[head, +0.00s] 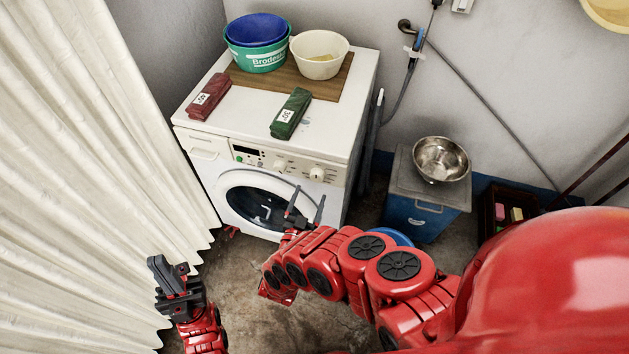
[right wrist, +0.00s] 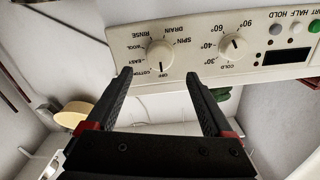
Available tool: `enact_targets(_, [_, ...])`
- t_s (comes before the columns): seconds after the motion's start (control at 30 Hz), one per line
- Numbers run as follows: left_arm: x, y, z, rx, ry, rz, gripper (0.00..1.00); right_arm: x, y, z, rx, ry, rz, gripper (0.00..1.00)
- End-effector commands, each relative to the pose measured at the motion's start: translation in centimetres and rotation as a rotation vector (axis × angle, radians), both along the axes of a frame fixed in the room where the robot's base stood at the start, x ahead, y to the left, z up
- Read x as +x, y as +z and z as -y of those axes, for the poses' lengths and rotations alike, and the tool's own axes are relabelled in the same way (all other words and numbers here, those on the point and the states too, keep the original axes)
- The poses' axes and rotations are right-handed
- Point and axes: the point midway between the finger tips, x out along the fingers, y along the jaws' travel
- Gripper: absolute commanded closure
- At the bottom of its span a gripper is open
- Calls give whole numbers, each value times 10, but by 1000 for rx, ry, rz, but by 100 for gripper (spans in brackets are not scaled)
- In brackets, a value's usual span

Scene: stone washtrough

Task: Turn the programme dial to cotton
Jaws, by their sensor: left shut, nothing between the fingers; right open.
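The white washing machine (head: 213,165) stands against the back wall, its control panel along the top front. The programme dial (head: 317,173) is the right-hand knob in the head view. In the right wrist view the panel appears upside down, and the programme dial (right wrist: 160,54) has COTTON, EASY, WOOL, RINSE, DRAIN, SPIN and OFF around it. Its pointer seems to face OFF, close to COTTON. My right gripper (head: 303,208) is open and empty before the machine's front; its fingertips (right wrist: 160,77) appear either side of the dial, apart from it. My left gripper (head: 172,275) is shut and empty, low at left.
The temperature knob (right wrist: 233,46) sits beside the programme dial. Green (head: 291,112) and red (head: 207,97) packs lie on the machine top, with basins (head: 320,54) behind. A blue cabinet (head: 420,215) with a steel bowl (head: 441,159) stands at right. A curtain (head: 85,150) hangs at left.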

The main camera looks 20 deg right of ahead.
Motion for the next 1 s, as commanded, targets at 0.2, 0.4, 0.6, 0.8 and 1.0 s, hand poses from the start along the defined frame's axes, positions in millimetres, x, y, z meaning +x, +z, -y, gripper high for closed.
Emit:
enact_targets(0.2, [0,-2,0,0,0,0,100,35,-1,23,2,0,1,14])
enact_targets(0.4, [0,-3,0,0,0,0,100,50,0,33,0,1,0,14])
enact_targets(0.6, [0,-3,0,0,0,0,100,53,0,35,-1,2,-1,14])
enact_targets(0.8, [0,-3,0,0,0,0,100,53,0,35,-1,2,-1,30])
enact_targets(1.0, [0,-3,0,0,0,0,100,53,0,35,0,2,0,66])
